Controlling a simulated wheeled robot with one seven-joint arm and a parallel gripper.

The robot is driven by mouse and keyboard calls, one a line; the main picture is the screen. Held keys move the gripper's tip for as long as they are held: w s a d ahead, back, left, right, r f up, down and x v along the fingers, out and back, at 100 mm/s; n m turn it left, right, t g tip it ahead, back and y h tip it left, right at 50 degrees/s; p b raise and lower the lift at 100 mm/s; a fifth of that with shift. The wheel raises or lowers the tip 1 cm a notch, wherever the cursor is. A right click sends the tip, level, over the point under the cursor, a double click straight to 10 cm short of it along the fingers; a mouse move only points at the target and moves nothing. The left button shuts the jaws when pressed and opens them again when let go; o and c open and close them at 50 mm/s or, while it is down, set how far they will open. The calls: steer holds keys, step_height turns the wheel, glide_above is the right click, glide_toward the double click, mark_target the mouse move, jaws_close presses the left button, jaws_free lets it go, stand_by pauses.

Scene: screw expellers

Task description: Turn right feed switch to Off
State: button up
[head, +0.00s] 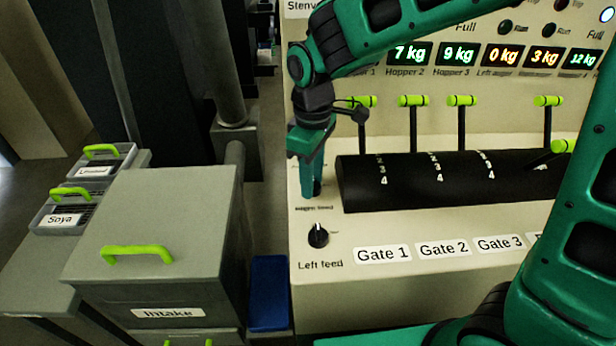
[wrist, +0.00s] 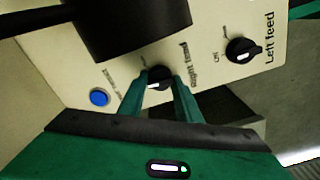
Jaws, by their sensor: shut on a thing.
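The right feed switch (wrist: 157,84) is a black knob with a white pointer mark, on the cream panel in the wrist view, with the label "Right feed" beside it. My gripper (wrist: 160,88) has one finger on each side of this knob and is shut on it. In the head view my gripper (head: 311,190) points down at the panel's left side, and its fingers mostly hide the knob. The left feed switch (head: 318,235) is a similar black knob below it; it also shows in the wrist view (wrist: 242,51).
A blue button (wrist: 99,97) sits on the panel left of the knob in the wrist view. The black gate block (head: 400,190) with green-tipped levers (head: 412,101) stands right of my gripper. A grey intake box (head: 150,230) with a green handle stands at the left.

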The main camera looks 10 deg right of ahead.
steer(key=shift+d+n, duration=0.2)
steer(key=shift+n, duration=0.4)
steer(key=shift+w, duration=0.1)
steer(key=o, duration=1.1)
steer(key=shift+c, duration=0.2)
step_height(320, 180, up, 11)
steer(key=shift+f, duration=0.15)
